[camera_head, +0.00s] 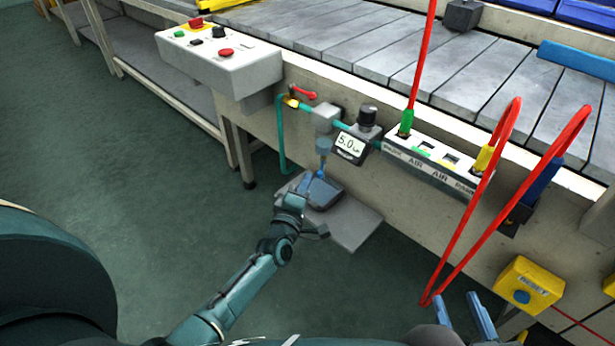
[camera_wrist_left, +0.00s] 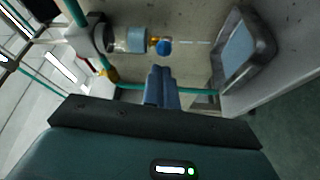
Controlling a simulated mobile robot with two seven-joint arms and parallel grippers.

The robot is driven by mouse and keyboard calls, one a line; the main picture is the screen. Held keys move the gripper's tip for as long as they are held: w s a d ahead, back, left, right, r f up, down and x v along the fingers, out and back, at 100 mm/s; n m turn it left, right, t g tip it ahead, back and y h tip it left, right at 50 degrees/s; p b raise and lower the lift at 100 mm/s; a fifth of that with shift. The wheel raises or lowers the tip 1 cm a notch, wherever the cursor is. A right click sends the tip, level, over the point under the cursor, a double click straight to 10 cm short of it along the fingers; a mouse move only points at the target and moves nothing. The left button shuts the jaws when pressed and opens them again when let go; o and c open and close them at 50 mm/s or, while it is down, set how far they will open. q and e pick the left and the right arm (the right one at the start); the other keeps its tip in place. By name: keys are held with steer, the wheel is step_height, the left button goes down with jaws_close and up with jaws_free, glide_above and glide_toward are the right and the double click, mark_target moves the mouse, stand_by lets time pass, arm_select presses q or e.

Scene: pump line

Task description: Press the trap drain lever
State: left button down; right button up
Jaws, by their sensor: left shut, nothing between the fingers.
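The trap drain lever shows in the left wrist view as a small blue tip (camera_wrist_left: 164,47) on a brass fitting under the trap's clear bowl (camera_wrist_left: 130,40). In the head view the trap bowl (camera_head: 323,146) hangs below the air line, with blue parts under it partly crowded by my gripper. My left gripper (camera_head: 306,182) is shut and empty, just below the trap. In the left wrist view its closed blue fingers (camera_wrist_left: 161,72) point at the lever, with a small apparent gap; contact is not clear. My right gripper (camera_head: 463,312) is open at the bottom right, away from the trap.
A dark drip tray (camera_head: 325,196) sits under the trap on a grey plate (camera_head: 358,226). A gauge reading 5.0 (camera_head: 348,145) and an air manifold (camera_head: 430,163) are to the right. Red hoses (camera_head: 462,225) loop down near my right gripper. A control box (camera_head: 222,62) overhangs at left.

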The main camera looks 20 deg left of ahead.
arm_select(q)
steer(key=s+p, duration=0.1)
steer(key=s, duration=0.4)
steer(key=shift+s+d+f+p, duration=0.1)
steer(key=shift+s+d+p, duration=0.05)
steer(key=shift+s+p, duration=0.25)
arm_select(e)
steer(key=shift+s+d+m+g+h, duration=0.25)
steer(key=shift+s+m+g+h, duration=0.1)
steer(key=shift+g, duration=0.45)
steer(key=shift+f, duration=0.1)
